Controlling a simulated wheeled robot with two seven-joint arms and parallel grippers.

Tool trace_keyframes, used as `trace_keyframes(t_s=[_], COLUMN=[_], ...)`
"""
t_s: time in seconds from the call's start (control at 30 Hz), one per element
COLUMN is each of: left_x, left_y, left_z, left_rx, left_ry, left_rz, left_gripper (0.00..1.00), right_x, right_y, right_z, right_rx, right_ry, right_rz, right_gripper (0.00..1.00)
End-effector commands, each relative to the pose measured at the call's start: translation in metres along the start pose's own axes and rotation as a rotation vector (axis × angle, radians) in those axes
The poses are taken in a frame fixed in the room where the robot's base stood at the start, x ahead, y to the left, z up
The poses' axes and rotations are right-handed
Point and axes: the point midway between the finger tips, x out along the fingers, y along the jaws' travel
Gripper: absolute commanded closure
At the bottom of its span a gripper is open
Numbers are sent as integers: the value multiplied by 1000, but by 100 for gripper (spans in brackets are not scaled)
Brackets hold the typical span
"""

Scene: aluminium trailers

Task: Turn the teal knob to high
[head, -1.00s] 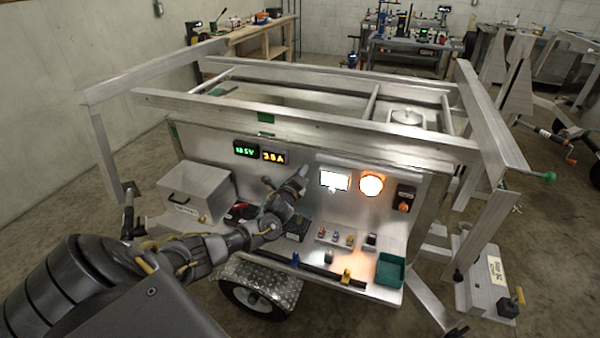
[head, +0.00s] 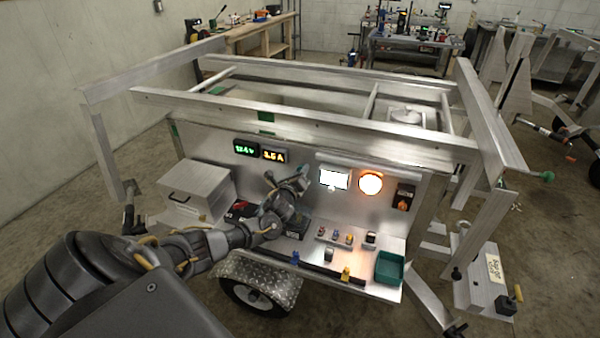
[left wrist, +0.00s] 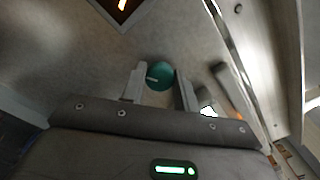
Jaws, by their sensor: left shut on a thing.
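The teal knob (left wrist: 161,75) shows in the left wrist view as a round knob with a pale mark on its left side. It sits between the two fingers of my left gripper (left wrist: 159,86), which is shut on it. In the head view my left gripper (head: 297,182) is at the upright metal panel (head: 220,148), below the displays and left of the lit white screen. The knob is hidden behind the gripper there. My right gripper is not in view.
A green display (head: 244,148) and an amber display (head: 273,154) sit above the gripper. The white screen (head: 334,179) and a glowing orange lamp (head: 370,183) are to its right. A metal box (head: 196,186) stands left; a green tray (head: 389,267) sits on the shelf.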

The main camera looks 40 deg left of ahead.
Motion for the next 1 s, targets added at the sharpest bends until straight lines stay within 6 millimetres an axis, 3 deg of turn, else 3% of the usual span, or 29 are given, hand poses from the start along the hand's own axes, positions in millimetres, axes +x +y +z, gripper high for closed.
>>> trace_keyframes(t_s=[0.03, 0.07, 0.2, 0.57, 1.0], left_x=[0, 0, 0, -5, -80], left_y=[0, 0, 0, 1, 2], left_z=[-1, -1, 0, -1, -2], left_rx=[2, 1, 1, 0, 0], left_ry=[1, 1, 1, 1, 4], left_rz=[1, 1, 1, 0, -1], left_gripper=[92, 66, 48, 48, 48], right_x=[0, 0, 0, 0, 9], right_y=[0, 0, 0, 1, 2], right_z=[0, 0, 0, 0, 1], right_rx=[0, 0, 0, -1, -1], right_ry=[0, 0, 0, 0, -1], right_rz=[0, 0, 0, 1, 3], right_gripper=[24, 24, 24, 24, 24])
